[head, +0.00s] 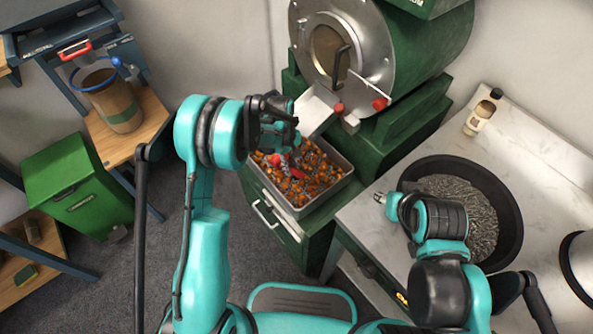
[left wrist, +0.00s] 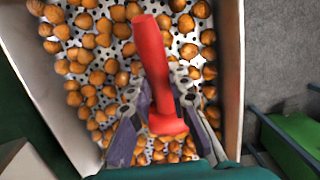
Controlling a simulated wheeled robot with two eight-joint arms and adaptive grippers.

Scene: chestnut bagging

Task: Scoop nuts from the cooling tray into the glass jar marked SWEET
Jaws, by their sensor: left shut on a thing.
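The metal cooling tray (head: 328,196) holds a layer of brown nuts under the roaster chute. In the left wrist view its perforated floor shows between the nuts and its side wall (left wrist: 232,75) is at right. My left gripper (head: 283,140) is over the tray. In the left wrist view, my left gripper (left wrist: 160,105) has its fingers closed on a red-handled tool (left wrist: 150,55); its working end is not clear. I cannot read a SWEET label on any jar.
The green roaster (head: 425,45) with its steel front stands behind the tray. A black pan (head: 512,215) of dark grains and a small black-capped bottle (head: 482,112) are on the pale counter. A green bin (head: 75,185) and a bag in a blue ring (head: 115,103) are at left.

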